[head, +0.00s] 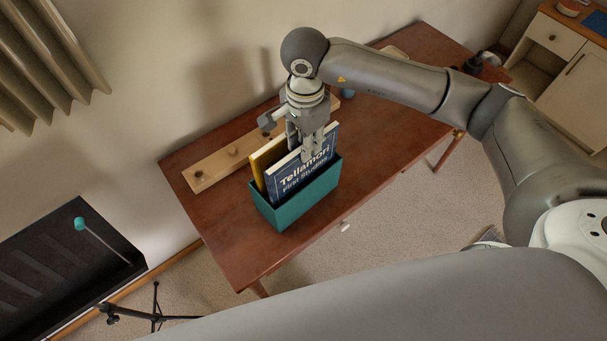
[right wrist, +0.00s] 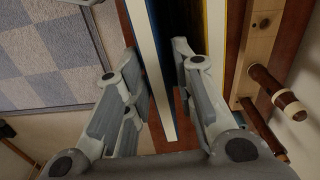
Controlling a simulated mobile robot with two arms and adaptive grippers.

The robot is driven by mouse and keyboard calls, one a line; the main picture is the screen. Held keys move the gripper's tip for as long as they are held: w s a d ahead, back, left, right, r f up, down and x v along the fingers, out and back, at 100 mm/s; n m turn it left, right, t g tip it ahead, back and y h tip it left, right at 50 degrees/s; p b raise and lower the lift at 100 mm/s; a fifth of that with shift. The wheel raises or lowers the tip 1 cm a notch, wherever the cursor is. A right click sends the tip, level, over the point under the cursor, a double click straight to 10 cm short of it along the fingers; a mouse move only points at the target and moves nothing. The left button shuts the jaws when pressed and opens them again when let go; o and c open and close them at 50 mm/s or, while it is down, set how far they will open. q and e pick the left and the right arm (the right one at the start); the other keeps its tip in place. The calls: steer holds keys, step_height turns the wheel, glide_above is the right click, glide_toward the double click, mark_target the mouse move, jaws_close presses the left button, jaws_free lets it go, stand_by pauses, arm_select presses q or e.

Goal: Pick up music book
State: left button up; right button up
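The dark blue music book (head: 297,176), titled "Tellamori First Studies", stands upright in a teal box (head: 302,207) on the wooden table. A yellow book (head: 258,168) stands behind it in the same box. My right gripper (head: 309,150) is over the blue book's top edge, pointing down. In the right wrist view my right gripper (right wrist: 157,72) is open, with one finger on each side of the blue book's pale page edge (right wrist: 148,65). Gaps show between the fingers and the book. The yellow book (right wrist: 216,35) is just beyond the right finger. My left gripper is out of view.
A wooden rail with pegs (head: 225,158) lies along the wall behind the box. The reddish table (head: 240,240) is clear in front of the box. A dark blue cup (head: 347,92) stands farther back. A thin stand (head: 155,310) is on the floor at lower left.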

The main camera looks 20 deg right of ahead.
mark_target(284, 180)
steer(key=f+p, duration=0.1)
steer(key=f, duration=0.1)
steer(key=f+p, duration=0.1)
steer(key=f, duration=0.2)
steer(key=shift+s+p, duration=0.2)
steer(key=shift+p, duration=0.15)
jaws_close()
steer(key=shift+r, duration=0.1)
